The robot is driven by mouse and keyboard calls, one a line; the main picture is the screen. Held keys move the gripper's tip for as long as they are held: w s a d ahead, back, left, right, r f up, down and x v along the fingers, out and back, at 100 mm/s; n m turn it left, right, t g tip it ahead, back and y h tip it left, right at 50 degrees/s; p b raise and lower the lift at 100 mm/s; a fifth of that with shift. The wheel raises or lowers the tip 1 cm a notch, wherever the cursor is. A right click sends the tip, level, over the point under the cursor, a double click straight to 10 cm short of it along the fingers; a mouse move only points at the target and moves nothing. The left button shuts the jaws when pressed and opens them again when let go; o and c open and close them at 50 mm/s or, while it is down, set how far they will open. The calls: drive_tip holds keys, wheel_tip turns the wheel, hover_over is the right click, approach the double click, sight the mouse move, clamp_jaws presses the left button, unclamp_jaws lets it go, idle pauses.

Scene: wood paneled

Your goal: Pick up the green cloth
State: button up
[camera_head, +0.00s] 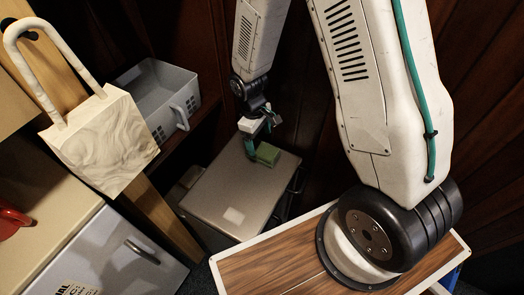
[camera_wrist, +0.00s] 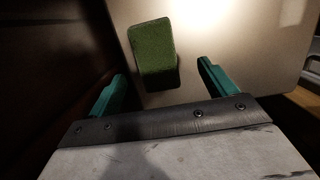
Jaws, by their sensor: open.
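The green cloth (camera_head: 267,154) looks like a small green block lying on the flat top of a grey metal box (camera_head: 215,190). In the wrist view the green cloth (camera_wrist: 153,48) lies ahead of my fingers, a little left of the middle of the gap. My gripper (camera_head: 258,140) is just above the box top, close beside the cloth. In the wrist view my gripper (camera_wrist: 160,88) has its two teal fingers spread wide, with nothing between the tips. I cannot tell whether a finger touches the cloth.
A grey plastic bin (camera_head: 158,95) stands on a shelf behind and left. Dark wood panels stand close behind the box. The box top around the cloth is mostly clear.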

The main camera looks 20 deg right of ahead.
sight(262, 148)
drive_tip(key=f, duration=0.4)
drive_tip(key=d+f, duration=0.1)
drive_tip(key=f, duration=0.1)
drive_tip(key=shift+s, duration=0.2)
drive_tip(key=c, duration=1.1)
drive_tip(key=shift+c, duration=0.2)
drive_tip(key=shift+r, duration=0.1)
wheel_tip(262, 148, up, 10)
drive_tip(key=shift+f, duration=0.1)
